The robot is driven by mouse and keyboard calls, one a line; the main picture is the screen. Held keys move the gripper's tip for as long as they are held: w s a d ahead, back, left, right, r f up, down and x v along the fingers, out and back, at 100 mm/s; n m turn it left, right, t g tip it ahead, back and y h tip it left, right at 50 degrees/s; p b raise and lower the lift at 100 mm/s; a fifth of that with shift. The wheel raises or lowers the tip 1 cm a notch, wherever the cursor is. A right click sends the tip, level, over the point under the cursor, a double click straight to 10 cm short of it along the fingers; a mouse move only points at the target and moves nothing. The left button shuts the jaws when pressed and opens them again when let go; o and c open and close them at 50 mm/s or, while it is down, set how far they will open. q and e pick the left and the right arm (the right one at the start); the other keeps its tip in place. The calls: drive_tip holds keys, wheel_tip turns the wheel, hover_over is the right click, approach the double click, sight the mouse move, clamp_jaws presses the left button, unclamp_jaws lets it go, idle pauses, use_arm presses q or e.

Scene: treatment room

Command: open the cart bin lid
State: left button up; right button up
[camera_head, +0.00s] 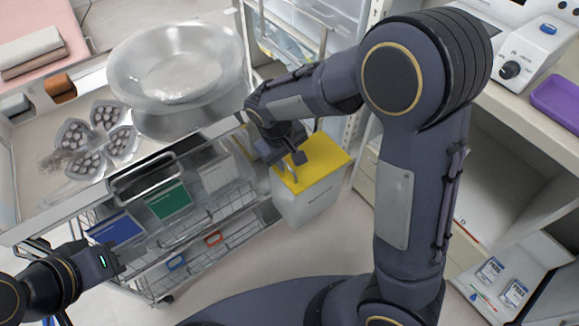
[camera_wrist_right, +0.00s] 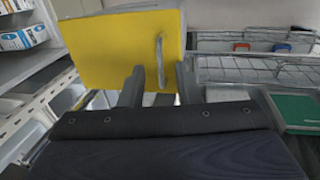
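The cart bin is a white box (camera_head: 308,203) with a yellow lid (camera_head: 325,155), standing at the right end of the cart. The lid lies flat on top and looks shut. In the right wrist view the yellow lid (camera_wrist_right: 110,50) fills the upper middle, with a thin grey handle (camera_wrist_right: 160,60) upright on it. My right gripper (camera_head: 295,168) is over the lid's left part. Its two fingers (camera_wrist_right: 160,85) are apart, with the handle's lower end between them; contact cannot be told. My left gripper (camera_head: 112,262) is at the lower left, away from the bin; its fingers are unclear.
The cart carries a large clear basin (camera_head: 175,65), metal trays with balls (camera_head: 90,140) and wire baskets (camera_head: 215,215) with blue and green items. A counter with a device (camera_head: 535,50) and a purple tray (camera_head: 558,100) is at right. Open floor lies before the bin.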

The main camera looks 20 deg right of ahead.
sight(291, 169)
drive_tip(key=shift+w+d+f, duration=0.1)
drive_tip(key=shift+d+f, duration=0.1)
drive_tip(key=shift+f, duration=0.65)
drive_tip(key=shift+d+f, duration=0.15)
drive_tip(key=shift+f, duration=0.65)
drive_tip(key=shift+c, duration=0.3)
clamp_jaws()
